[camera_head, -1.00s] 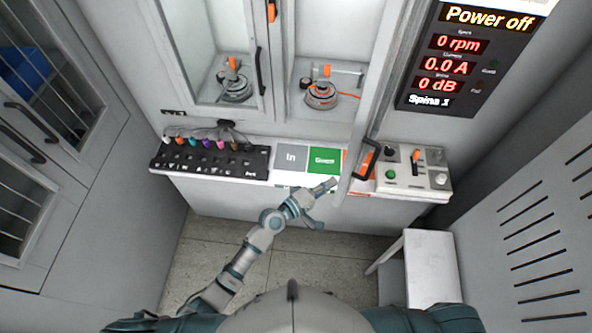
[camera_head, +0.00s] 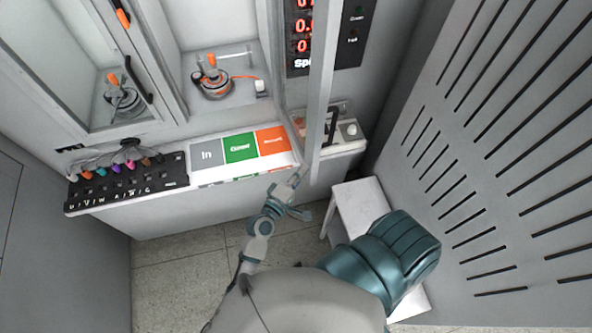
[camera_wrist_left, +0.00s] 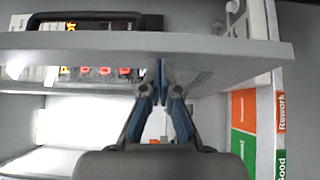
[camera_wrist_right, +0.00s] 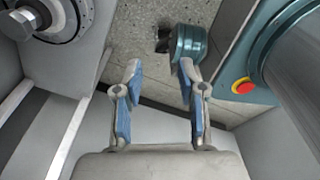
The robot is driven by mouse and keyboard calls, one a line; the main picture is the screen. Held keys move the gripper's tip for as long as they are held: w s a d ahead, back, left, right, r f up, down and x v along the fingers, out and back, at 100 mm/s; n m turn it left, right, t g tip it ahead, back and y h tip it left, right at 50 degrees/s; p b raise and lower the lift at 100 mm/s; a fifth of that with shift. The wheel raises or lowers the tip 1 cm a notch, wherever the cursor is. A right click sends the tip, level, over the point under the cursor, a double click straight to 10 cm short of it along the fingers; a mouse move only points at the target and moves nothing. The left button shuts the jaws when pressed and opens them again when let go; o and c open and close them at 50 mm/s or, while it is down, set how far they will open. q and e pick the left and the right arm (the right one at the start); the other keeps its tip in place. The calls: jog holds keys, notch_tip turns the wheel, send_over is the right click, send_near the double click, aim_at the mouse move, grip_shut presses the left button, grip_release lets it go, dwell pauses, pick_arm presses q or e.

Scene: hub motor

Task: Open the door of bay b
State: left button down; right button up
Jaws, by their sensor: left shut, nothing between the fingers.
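The bay door (camera_head: 319,95) on the right-hand bay (camera_head: 215,75) stands swung out and shows almost edge-on, with its dark handle (camera_head: 331,127) on its right side. I cannot read a bay letter. My left gripper (camera_head: 299,176) is shut and empty at the door's lower end, just left of it. In the left wrist view, the closed fingertips (camera_wrist_left: 161,68) are at the pale door edge (camera_wrist_left: 215,48); I cannot tell whether they touch. My right gripper (camera_wrist_right: 161,68) is open and empty in the right wrist view. It is hidden in the head view.
The left bay's door (camera_head: 85,60) is closed. Below are a tool rack (camera_head: 125,182), a green sign (camera_head: 240,148) and an orange sign (camera_head: 273,141). A control panel (camera_head: 345,130) is partly behind the door. A white stool (camera_head: 355,205) and slotted wall (camera_head: 480,150) limit the right.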

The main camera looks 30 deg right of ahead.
pick_arm(q)
jog(key=shift+d, duration=0.2)
jog(key=shift+d+f, duration=0.15)
jog(key=shift+d, duration=0.6)
jog(key=shift+f, duration=0.1)
jog(key=v, duration=1.1)
jog(key=shift+a, duration=0.35)
pick_arm(e)
jog(key=shift+d+f, duration=0.2)
jog(key=shift+d, duration=0.55)
